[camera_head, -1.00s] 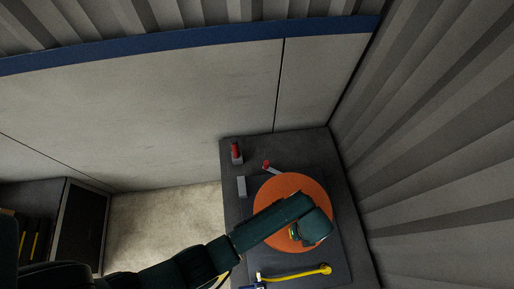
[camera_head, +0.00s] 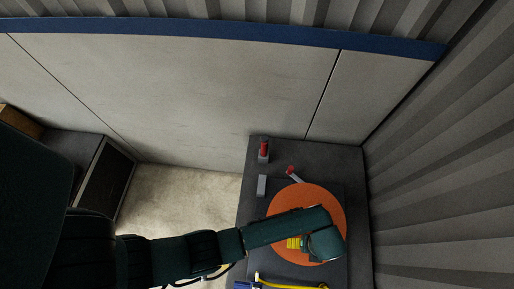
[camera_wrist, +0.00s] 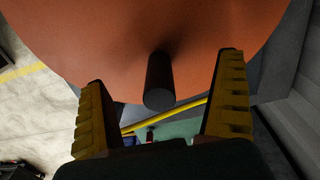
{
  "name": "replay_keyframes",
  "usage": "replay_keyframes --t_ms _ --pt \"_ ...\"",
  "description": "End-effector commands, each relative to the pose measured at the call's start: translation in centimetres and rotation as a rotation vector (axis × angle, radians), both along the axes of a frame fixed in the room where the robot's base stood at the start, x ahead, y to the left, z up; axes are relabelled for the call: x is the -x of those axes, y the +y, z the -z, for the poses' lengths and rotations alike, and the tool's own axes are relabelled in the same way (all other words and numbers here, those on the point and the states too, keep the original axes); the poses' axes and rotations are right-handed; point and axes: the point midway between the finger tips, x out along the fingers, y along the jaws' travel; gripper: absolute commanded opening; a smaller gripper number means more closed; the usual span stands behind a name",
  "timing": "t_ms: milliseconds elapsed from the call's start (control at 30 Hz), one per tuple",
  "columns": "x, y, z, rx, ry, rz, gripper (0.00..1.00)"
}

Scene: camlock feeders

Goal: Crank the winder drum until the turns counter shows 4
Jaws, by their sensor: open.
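The winder drum (camera_head: 290,202) is a flat orange disc on a dark bench, partly covered by my arm. In the wrist view the drum face (camera_wrist: 110,40) fills the top. A black cylindrical crank handle (camera_wrist: 160,82) sticks out from it toward the camera. My gripper (camera_wrist: 165,72) is open, its yellow ridged fingers on either side of the handle with gaps to both. In the head view my gripper (camera_head: 294,243) is over the drum's lower part, and the handle is hidden there. I cannot make out a turns counter reading.
A red-topped post (camera_head: 264,150), a small grey block (camera_head: 262,185) and a red-tipped lever (camera_head: 294,173) are on the bench (camera_head: 325,158) beyond the drum. A yellow bar (camera_head: 290,283) lies at the near side. A corrugated wall (camera_head: 440,190) rises at the right.

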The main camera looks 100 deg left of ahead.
Motion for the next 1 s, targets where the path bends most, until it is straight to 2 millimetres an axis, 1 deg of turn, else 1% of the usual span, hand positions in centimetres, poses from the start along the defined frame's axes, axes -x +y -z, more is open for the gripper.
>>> replay_keyframes --t_ms 33,200,400,500,667,1000 --pt "0.0 0.0 -0.9 0.0 -0.001 0.0 1.0" --pt "0.0 0.0 -3.9 0.0 -0.001 0.0 1.0" --pt "0.0 0.0 -7.1 0.0 0.0 0.0 1.0" --pt "0.0 0.0 -8.2 0.0 0.001 0.0 1.0" --pt "0.0 0.0 -7.9 0.0 0.001 0.0 1.0" --pt "0.0 0.0 -7.9 0.0 0.0 0.0 1.0"
